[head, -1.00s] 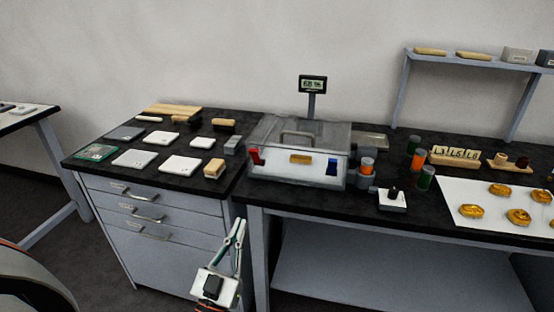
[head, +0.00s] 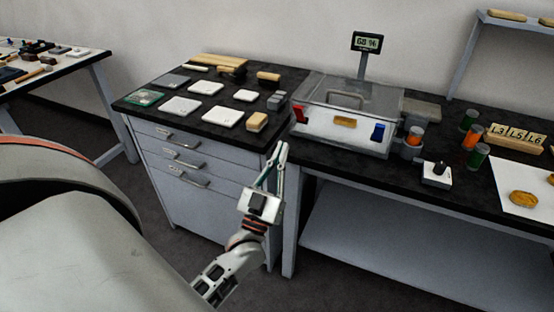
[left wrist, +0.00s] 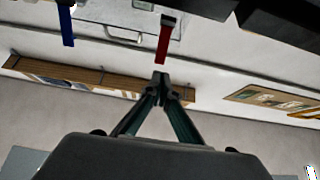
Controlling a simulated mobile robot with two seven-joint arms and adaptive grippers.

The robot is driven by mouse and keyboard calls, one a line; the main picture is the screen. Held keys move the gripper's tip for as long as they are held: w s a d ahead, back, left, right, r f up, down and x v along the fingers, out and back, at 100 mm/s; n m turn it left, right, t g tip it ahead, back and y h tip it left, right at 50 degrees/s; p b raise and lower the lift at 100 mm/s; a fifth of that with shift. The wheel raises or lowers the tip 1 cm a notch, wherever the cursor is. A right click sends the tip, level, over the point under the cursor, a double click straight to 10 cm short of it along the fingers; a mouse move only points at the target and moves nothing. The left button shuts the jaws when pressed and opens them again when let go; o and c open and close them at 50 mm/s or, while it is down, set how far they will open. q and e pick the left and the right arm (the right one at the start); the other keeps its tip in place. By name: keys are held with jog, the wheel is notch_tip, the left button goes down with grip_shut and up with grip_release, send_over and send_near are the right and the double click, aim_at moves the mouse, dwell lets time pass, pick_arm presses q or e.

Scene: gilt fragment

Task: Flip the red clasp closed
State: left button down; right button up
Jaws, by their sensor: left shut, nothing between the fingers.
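The red clasp (head: 299,114) is on the left front of a grey, clear-lidded case (head: 341,127) on the dark bench. It also shows in the left wrist view (left wrist: 163,45), just beyond my fingertips. A blue clasp (head: 377,132) is on the case's right front, and it shows at the upper left of the left wrist view (left wrist: 67,27). My left gripper (head: 279,150) is shut and empty, below and left of the red clasp, in front of the bench edge. I see a gap between fingertips and clasp. The clasp's exact angle is unclear. My right gripper is out of view.
A drawer cabinet (head: 190,185) with white tiles on top stands left of the case. A small display (head: 367,42) rises behind the case. Orange and green cylinders and a black-knobbed white block (head: 436,174) sit to its right. The case's front is unobstructed.

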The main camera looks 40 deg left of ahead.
aim_at(297, 109)
pick_arm(q)
jog(key=x, duration=0.7)
jog(key=shift+w+r+p, duration=0.2)
jog(key=shift+p, duration=0.2)
jog(key=shift+w+a+r, duration=0.2)
jog(key=shift+w+r, duration=0.1)
jog(key=shift+w, duration=0.3)
